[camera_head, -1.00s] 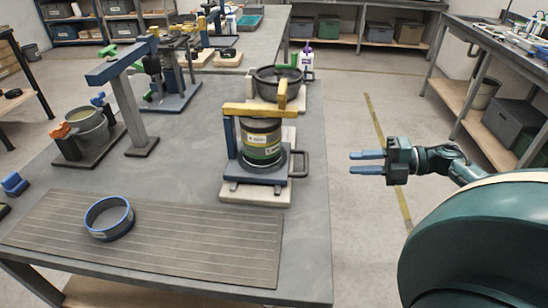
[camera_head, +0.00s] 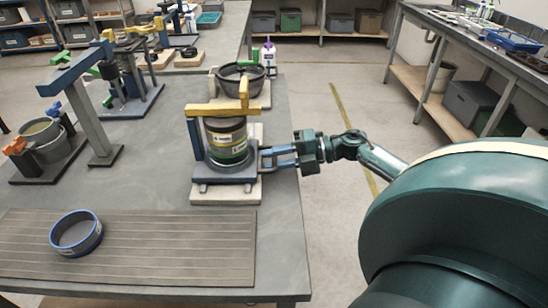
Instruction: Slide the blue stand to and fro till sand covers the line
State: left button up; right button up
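The blue stand (camera_head: 195,145) is a blue frame with a yellow top bar, standing on a pale base plate (camera_head: 225,194) at the table's right edge. Inside it is a dark round container (camera_head: 227,140) with yellow and green bands and a white label. I cannot make out sand or a line. My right gripper (camera_head: 268,158) is at the handle on the stand's right side, with its blue-grey fingers overlapping it. Whether the fingers are closed on the handle is unclear. My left gripper is not in view.
A dark bowl in a stand (camera_head: 240,80) sits behind the blue stand, with a white bottle (camera_head: 268,58) beside it. A slatted mat (camera_head: 160,250) with a blue-rimmed ring (camera_head: 76,233) lies in front. A post (camera_head: 93,125) and a grey bucket (camera_head: 45,142) stand left.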

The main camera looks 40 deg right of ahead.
jog(key=shift+w+a, duration=0.15)
grip_shut()
jog(key=shift+f, duration=0.1)
dwell(0.4)
